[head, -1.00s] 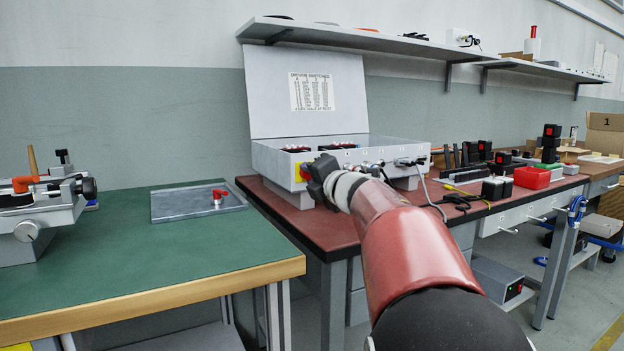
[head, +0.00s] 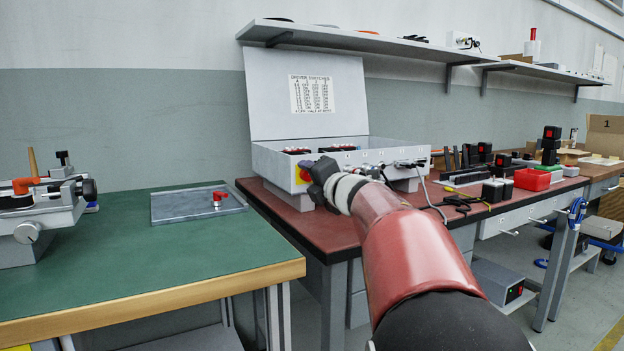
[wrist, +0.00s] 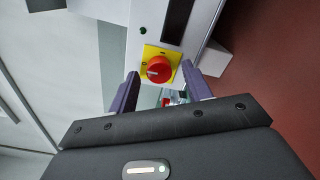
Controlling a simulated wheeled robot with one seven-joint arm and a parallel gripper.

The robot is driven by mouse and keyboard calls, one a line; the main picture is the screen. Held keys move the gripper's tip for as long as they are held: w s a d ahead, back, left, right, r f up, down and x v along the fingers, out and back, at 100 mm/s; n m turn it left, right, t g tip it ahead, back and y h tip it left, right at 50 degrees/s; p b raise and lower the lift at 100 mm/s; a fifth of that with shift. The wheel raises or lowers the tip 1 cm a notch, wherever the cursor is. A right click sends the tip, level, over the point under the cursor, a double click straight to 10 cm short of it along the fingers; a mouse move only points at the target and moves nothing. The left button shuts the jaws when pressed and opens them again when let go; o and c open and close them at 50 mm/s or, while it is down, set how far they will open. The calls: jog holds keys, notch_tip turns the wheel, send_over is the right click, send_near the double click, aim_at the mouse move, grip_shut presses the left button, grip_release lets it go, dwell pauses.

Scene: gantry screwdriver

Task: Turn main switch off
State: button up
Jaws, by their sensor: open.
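The main switch is a red rotary knob (wrist: 158,69) on a yellow plate (wrist: 149,55), on the front of a grey control box (head: 268,160) with its lid raised. In the wrist view the knob sits just beyond the fingertips, roughly midway between them. My gripper (wrist: 158,84) is open, with one dark purple finger on each side, and holds nothing. The knob's white mark points towards the left of the wrist view. In the head view my gripper (head: 307,170) is at the box's left front corner and hides most of the knob; part of the yellow plate shows.
The box stands on a red-brown bench (head: 330,234). A green table (head: 130,255) at left carries a clamp device (head: 45,210) and a metal plate with a red handle (head: 218,199). Cables (head: 436,200), a red bin (head: 532,178) and black parts lie to the right.

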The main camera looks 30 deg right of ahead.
jog(key=s, duration=0.7)
jog(key=shift+s+d, duration=0.1)
jog(key=shift+s, duration=0.25)
